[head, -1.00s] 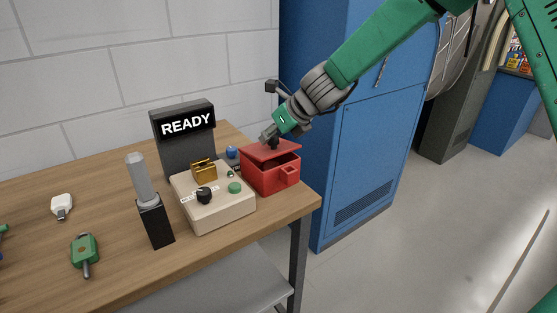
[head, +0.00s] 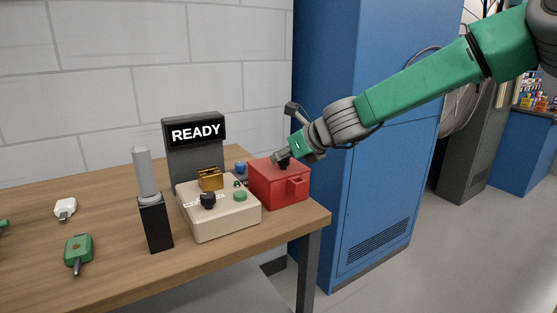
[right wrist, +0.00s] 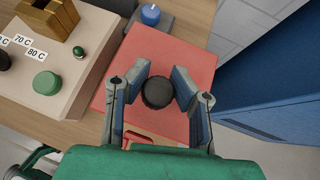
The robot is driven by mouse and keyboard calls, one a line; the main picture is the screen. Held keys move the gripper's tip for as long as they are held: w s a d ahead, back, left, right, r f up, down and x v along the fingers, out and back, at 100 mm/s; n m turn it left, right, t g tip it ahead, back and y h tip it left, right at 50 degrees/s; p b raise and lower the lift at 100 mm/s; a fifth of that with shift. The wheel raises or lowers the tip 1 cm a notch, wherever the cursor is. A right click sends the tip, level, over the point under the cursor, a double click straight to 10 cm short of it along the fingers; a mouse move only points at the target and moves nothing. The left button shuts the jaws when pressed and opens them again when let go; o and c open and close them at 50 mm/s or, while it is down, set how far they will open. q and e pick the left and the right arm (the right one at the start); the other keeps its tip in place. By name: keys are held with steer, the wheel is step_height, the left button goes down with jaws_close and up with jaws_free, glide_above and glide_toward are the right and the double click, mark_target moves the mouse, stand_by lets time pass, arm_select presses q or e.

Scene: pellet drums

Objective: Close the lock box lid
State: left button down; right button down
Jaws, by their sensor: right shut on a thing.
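The red lock box (head: 284,188) stands at the right end of the wooden table, with its front latch piece facing forward. Its red lid (right wrist: 186,60) lies flat over the box, and no gap shows in the head view. A round black knob (right wrist: 158,91) sits on top of the lid.
A beige control box (head: 225,215) with a brass block and knobs stands left of the lock box, before the READY display (head: 196,132). A blue cabinet (head: 365,190) stands at right.

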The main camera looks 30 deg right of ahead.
steer(key=shift+s+f, duration=0.2)
steer(key=shift+f, duration=0.3)
steer(key=shift+s+f, duration=0.2)
steer(key=shift+f, duration=0.3)
steer(key=c, duration=1.6)
jaws_free()
steer(key=shift+d, duration=0.1)
steer(key=o, duration=0.3)
steer(key=shift+s+d+r, duration=0.1)
steer(key=shift+s+r, duration=0.05)
steer(key=shift+s, duration=0.05)
steer(key=shift+o, duration=0.2)
steer(key=shift+s+r, duration=0.1)
steer(key=shift+s, duration=0.05)
steer(key=shift+d, duration=0.15)
steer(key=shift+w, duration=0.2)
steer(key=shift+r, duration=0.15)
